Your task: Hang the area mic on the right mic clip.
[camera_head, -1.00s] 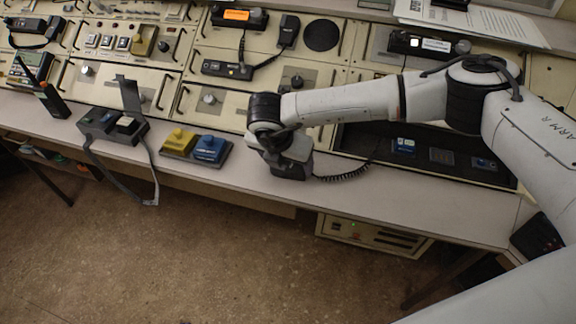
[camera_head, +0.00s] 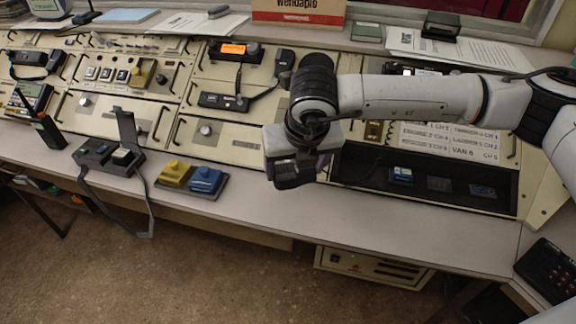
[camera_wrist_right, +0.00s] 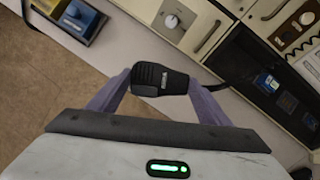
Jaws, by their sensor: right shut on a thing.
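My right gripper (camera_head: 296,176) is over the front of the console desk, left of the dark recessed panel. In the right wrist view its two fingers (camera_wrist_right: 160,82) are closed on the sides of the black area mic (camera_wrist_right: 160,78), whose ribbed face shows between them. A dark cord runs off to the right of the mic. The right mic clip cannot be made out; my right arm covers part of the console there. My left gripper is not in view.
Another black hand mic (camera_head: 285,62) sits beside the orange-display radio (camera_head: 235,50). Yellow (camera_head: 174,174) and blue (camera_head: 206,181) button units and a black device with straps (camera_head: 108,155) stand on the desk at left.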

